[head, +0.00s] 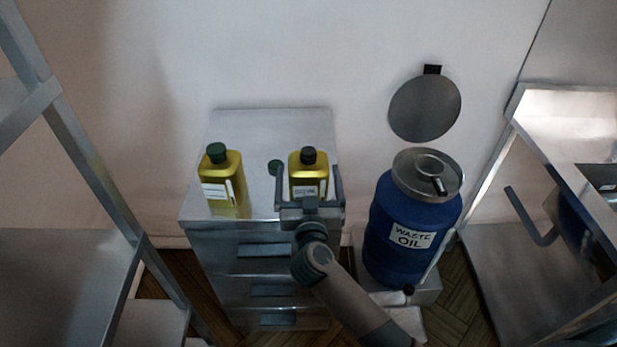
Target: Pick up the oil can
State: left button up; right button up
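Two yellow oil cans with white labels stand upright on a metal drawer cabinet (265,130) in the head view. The left oil can (222,178) has a dark green cap. The right oil can (308,170) has a black cap. My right gripper (308,178) comes in from the lower right. Its two fingers stand on either side of the right can, with a visible gap on each side, so it looks open. The gripper's body hides the lower front of that can. My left gripper is not in view.
A blue waste oil barrel (413,215) with a funnel-like top stands right of the cabinet. A round grey disc (425,108) is behind it. Metal shelving (60,265) flanks the left, a metal table (560,110) the right.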

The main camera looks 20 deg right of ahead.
aim_at(311, 162)
jog(key=c, duration=1.4)
jog(key=shift+c, duration=0.3)
jog(key=shift+r, duration=0.15)
jog(key=shift+r, duration=0.55)
jog(key=r, duration=0.3)
jog(key=shift+d+r, duration=0.15)
jog(key=shift+d, duration=0.2)
jog(key=s+d+r, duration=0.2)
jog(key=d+r, duration=0.4)
jog(key=d, duration=0.4)
jog(key=shift+d+r, duration=0.2)
jog(key=shift+d, duration=0.2)
